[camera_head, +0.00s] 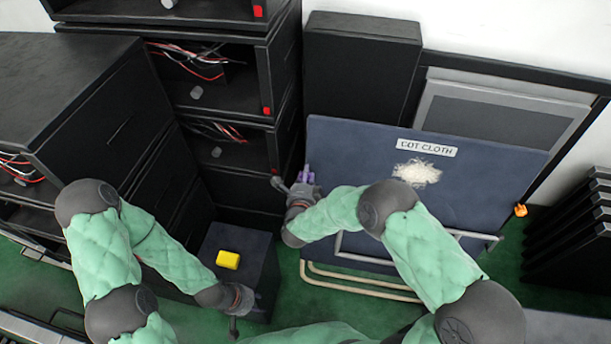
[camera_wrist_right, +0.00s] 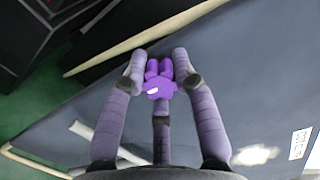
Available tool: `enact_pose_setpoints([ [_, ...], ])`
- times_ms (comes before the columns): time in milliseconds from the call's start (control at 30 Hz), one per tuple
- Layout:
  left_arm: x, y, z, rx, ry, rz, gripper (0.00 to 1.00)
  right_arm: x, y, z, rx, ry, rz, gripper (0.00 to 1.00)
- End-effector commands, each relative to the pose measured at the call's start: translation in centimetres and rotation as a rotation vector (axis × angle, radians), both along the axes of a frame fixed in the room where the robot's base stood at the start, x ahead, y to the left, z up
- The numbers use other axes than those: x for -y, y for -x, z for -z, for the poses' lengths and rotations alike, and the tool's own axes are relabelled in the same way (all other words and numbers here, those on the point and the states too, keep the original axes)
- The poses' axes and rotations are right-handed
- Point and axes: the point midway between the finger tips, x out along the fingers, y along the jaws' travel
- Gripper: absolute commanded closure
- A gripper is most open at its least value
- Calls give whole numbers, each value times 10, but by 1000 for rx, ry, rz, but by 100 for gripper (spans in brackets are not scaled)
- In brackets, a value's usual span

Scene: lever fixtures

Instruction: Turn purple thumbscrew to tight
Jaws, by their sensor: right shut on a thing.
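The purple thumbscrew (camera_wrist_right: 159,80) shows in the right wrist view between the fingers of my right gripper (camera_wrist_right: 158,78). It has lobes on top and a small white mark on its side. In the head view the purple thumbscrew (camera_head: 307,173) is at the left edge of a dark blue panel (camera_head: 350,150), mostly hidden by my right gripper (camera_head: 300,186). That gripper is shut on it. My left gripper (camera_head: 235,305) hangs low in front of a dark box; its fingers are too small and dark to read.
A yellow block (camera_head: 228,260) lies on the dark box (camera_head: 262,270) near my left gripper. The panel carries a label (camera_head: 427,148) and a whitish fluffy patch (camera_head: 417,173). An orange fitting (camera_head: 520,210) is at its right. Black cabinets (camera_head: 230,90) with wires stand behind left.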

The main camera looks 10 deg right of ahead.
Motion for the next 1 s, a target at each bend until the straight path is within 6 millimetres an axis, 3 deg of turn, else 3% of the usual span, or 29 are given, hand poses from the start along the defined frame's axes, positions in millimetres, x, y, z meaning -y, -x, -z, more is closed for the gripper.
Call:
enact_pose_setpoints([
  [100, 0, 0, 0, 0, 0, 0, 60, 3, -2, -3, 7, 0, 9, 100],
  [133, 0, 0, 0, 0, 0, 0, 60, 3, -2, -3, 7, 0, 9, 69],
  [200, 0, 0, 0, 0, 0, 0, 60, 3, -2, -3, 6, 1, 9, 49],
  [667, 0, 0, 0, 0, 0, 0, 60, -2, 7, -2, 0, 0, 2, 48],
  [1000, 0, 0, 0, 0, 0, 0, 60, -20, 63, -15, 2, 1, -1, 48],
])
